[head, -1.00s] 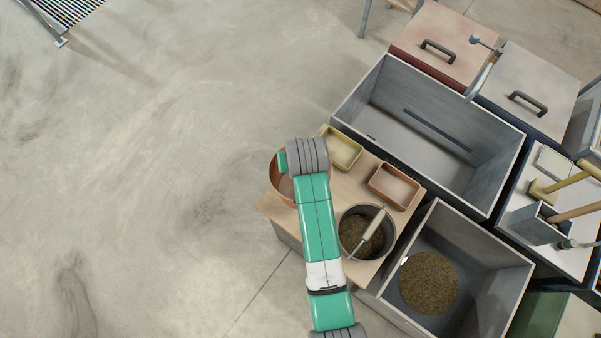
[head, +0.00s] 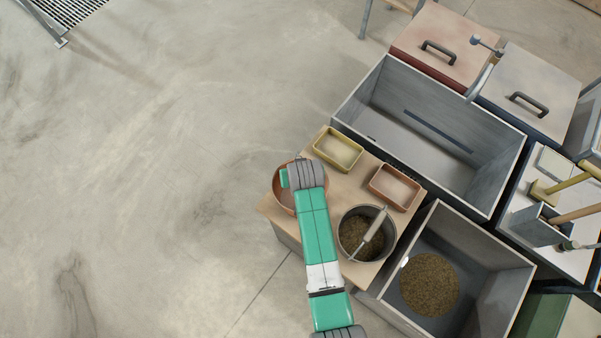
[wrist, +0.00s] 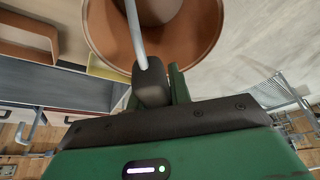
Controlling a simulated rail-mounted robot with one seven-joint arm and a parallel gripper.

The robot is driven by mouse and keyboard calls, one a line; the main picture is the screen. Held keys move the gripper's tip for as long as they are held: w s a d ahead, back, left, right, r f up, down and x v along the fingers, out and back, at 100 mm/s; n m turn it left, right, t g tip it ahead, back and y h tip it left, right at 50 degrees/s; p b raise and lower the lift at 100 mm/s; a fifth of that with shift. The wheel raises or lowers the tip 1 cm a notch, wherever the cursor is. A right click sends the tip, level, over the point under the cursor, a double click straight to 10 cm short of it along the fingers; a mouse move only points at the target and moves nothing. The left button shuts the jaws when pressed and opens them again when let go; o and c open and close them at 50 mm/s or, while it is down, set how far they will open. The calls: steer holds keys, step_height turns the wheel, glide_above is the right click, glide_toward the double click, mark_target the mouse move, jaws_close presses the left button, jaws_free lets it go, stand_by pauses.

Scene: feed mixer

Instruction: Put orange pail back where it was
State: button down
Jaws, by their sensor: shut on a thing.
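The orange pail (head: 281,197) is at the left corner of the wooden table (head: 330,225) in the head view, partly hidden by my arm. In the wrist view the pail (wrist: 205,55) is at the top, seen from above, with a grey handle (wrist: 133,30) running down to my gripper. My gripper (wrist: 152,82) is shut on this handle. In the head view the fingers are hidden under my wrist. I cannot tell whether the pail's base touches the table.
A yellow tray (head: 338,162) and an orange-brown tray (head: 418,197) stand on the table. Large grey bins (head: 470,195) flank the table on the right. Open floor lies left.

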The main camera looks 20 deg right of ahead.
steer(key=shift+f, duration=0.2)
steer(key=c, duration=1.3)
jaws_free()
steer(key=shift+r, duration=0.45)
steer(key=p+v, duration=0.1)
steer(key=v, duration=1)
steer(key=shift+s+r+p, duration=0.2)
steer(key=shift+r+p, duration=0.1)
